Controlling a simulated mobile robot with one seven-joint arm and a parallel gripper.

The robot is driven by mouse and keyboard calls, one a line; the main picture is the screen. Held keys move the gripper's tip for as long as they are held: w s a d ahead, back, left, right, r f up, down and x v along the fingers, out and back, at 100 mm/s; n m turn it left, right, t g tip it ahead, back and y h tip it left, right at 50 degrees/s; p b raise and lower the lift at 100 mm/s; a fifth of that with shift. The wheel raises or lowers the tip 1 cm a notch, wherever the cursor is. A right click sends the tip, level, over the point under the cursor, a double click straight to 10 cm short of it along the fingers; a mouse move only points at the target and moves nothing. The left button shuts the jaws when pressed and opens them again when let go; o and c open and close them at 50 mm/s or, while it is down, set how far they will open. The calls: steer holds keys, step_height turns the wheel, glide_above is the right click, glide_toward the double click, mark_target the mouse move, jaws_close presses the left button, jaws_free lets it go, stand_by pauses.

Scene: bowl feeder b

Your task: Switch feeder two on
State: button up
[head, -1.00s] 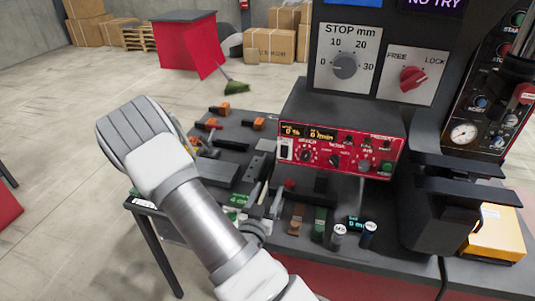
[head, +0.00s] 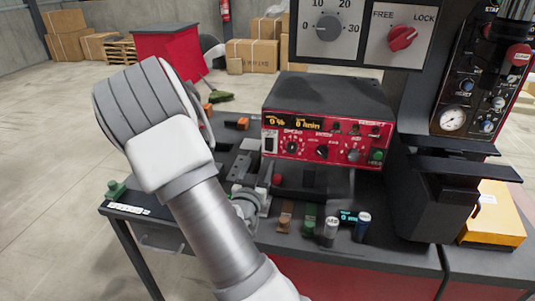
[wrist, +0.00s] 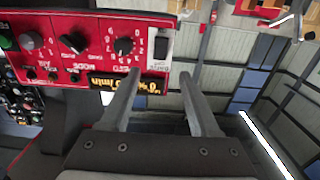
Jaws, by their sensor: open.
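A feeder control box with a red front (head: 325,142) stands on the dark bench in the head view. Its front has a lit yellow display (head: 295,123), several knobs, a green button (head: 376,156) and a rocker switch (head: 269,142) at its left end. In the wrist view the red panel (wrist: 88,60) appears upside down, with the dark rocker switch (wrist: 160,43) at its right end. My gripper (wrist: 160,74) is open and empty, its fingertips just below the switch in the picture. Contact cannot be told. No feeder number is readable.
A grey panel above the box carries a grey dial (head: 327,27) and a red FREE/LOCK knob (head: 402,38). A dark bracket (head: 455,165) and yellow box (head: 495,215) stand at right. Small cylinders (head: 328,232) line the bench front. Open floor lies left.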

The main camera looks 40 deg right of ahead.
mark_target(269, 142)
steer(key=x, duration=1)
steer(key=shift+a+r, duration=0.1)
jaws_close()
